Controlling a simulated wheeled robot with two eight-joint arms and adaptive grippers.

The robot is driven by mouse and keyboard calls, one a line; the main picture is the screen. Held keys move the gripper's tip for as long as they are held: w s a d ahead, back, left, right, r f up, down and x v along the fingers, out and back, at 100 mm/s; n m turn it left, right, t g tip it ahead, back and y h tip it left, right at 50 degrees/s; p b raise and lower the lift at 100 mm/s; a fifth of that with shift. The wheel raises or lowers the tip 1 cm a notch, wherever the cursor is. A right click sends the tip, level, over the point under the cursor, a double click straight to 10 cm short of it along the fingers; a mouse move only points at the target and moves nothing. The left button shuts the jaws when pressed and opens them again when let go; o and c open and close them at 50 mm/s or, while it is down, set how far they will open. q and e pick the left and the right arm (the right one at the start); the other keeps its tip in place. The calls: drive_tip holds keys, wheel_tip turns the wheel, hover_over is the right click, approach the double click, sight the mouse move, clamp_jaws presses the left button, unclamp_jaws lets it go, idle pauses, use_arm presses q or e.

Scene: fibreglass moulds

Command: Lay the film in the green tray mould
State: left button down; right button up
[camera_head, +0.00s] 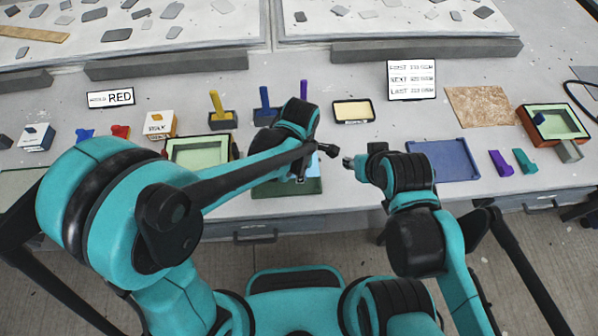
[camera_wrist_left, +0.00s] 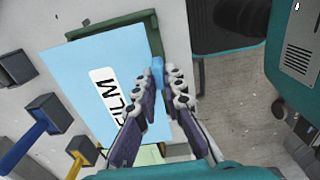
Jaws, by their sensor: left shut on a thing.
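The film is a light-blue sheet with a white FILM label; in the left wrist view (camera_wrist_left: 75,72) it fills the left middle. In the head view a small part of the film (camera_head: 271,183) shows under my left arm. The green tray mould (camera_head: 312,188) is at the table's front edge, mostly hidden by the arm and film; its dark green rim also shows behind the film in the left wrist view (camera_wrist_left: 112,28). My left gripper (camera_wrist_left: 168,72) is shut on the film's blue edge, over the tray. My right gripper (camera_head: 348,162) is right of the tray, its fingers too small to judge.
A mould with a pale green inside (camera_head: 198,152) stands left of the green tray. A yellow-handled tool (camera_head: 217,108) and a blue-handled tool (camera_head: 265,106) stand behind. A blue tray (camera_head: 445,160) lies to the right. A yellow-filled black tray (camera_head: 353,111) lies farther back.

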use_arm(q)
drive_tip(key=shift+f+b, duration=2.95)
drive_tip(key=shift+f, duration=0.45)
drive_tip(key=shift+f+b, duration=0.25)
drive_tip(key=shift+b, duration=0.05)
drive_tip(key=shift+f+b, duration=0.6)
drive_tip(key=shift+f, duration=0.1)
drive_tip(key=c, duration=1.5)
unclamp_jaws()
drive_tip(key=shift+c, duration=0.2)
drive_tip(key=shift+r, duration=0.1)
